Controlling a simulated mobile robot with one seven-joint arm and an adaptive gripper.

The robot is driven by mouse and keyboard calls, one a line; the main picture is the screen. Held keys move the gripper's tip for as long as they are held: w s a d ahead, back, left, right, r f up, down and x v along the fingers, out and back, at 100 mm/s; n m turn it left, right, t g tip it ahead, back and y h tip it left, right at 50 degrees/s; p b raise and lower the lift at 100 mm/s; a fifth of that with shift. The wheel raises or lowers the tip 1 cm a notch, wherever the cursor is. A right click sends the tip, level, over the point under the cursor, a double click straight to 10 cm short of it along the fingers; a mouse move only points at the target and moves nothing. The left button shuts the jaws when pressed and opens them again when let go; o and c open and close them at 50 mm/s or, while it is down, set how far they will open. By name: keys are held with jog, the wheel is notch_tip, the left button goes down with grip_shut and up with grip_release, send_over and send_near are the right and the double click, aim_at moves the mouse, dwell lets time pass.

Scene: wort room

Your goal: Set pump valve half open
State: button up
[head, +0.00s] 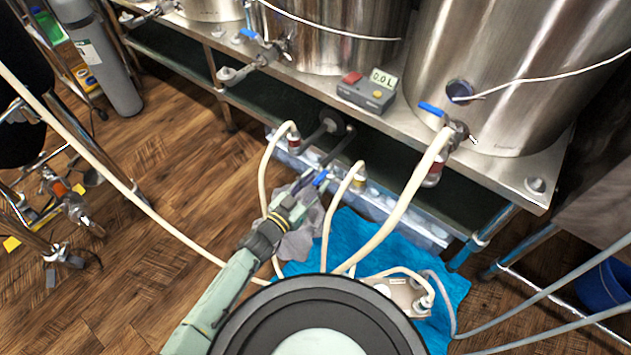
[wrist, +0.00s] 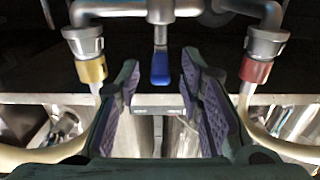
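The pump valve's blue lever (head: 320,178) is on the metal pipework under the steel bench in the head view. In the wrist view the blue lever (wrist: 160,66) hangs straight down from a horizontal pipe. A hose fitting with a yellow ring (wrist: 91,70) is on its left and one with a red ring (wrist: 255,70) on its right. My gripper (wrist: 160,78) is open, with purple-padded fingers either side of the lever's line and visible gaps to it. How deep the lever sits between them I cannot tell. In the head view my gripper (head: 307,184) is close beside the lever.
Steel kettles (head: 510,70) stand on the bench (head: 525,178), with a grey display box (head: 367,92) reading 0.0 L. Other blue-handled valves, one on the right kettle (head: 432,109), are nearby. A blue cloth (head: 350,235) lies on the wooden floor.

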jog(key=shift+w+d, duration=0.15)
jog(key=shift+w, duration=0.1)
jog(key=shift+c, duration=0.5)
grip_shut()
